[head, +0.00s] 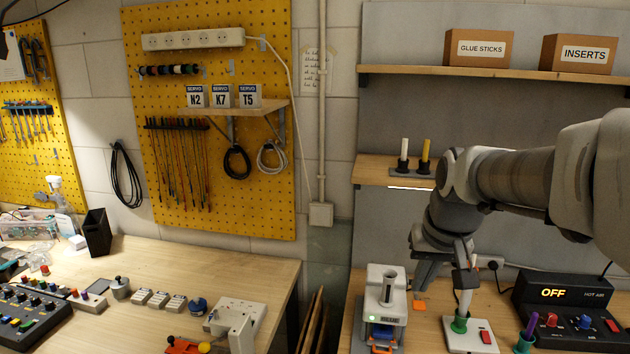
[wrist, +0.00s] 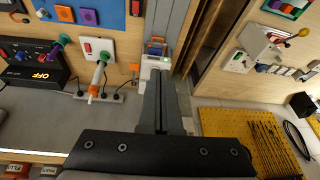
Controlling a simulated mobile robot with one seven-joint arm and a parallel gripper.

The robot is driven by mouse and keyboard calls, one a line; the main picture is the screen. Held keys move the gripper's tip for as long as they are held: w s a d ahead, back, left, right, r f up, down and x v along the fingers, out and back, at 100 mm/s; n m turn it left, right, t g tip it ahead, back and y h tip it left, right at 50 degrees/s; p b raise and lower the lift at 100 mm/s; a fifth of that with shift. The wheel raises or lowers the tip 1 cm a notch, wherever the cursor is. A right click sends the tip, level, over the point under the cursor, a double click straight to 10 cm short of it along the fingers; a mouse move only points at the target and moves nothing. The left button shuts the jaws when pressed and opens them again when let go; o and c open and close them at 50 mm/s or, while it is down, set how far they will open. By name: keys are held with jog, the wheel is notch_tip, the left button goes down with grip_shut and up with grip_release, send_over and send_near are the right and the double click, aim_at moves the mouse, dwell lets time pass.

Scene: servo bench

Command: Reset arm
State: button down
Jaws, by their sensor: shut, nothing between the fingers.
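My gripper (head: 422,282) hangs over the right bench in the head view, its fingers pointing down. In the wrist view the two dark fingers (wrist: 160,78) lie together, with nothing held between them. The fingertips are apart from the white and grey machine (head: 385,300), which stands just to their left in the head view. The machine shows beyond the fingertips in the wrist view (wrist: 158,62). A white upright tool (head: 464,302) stands in a green collar on a white base (head: 482,338) with a red switch. My wrist partly covers its upper end.
A black hot air unit (head: 562,312) reading OFF stands at the right, with a purple-handled tool (head: 531,328) nearby. A small shelf (head: 372,170) behind my arm bears a white and a yellow stick. A gap separates this bench from the left bench (head: 250,272).

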jog(key=s+a+f, duration=0.1)
jog(key=s+a, duration=0.1)
jog(key=s, duration=0.7)
jog(key=s+a+f+n+t, duration=0.1)
jog(key=s, duration=0.7)
jog(key=shift+s+a+b, duration=0.4)
jog(key=c, duration=1.5)
grip_release()
jog(key=shift+c, duration=0.2)
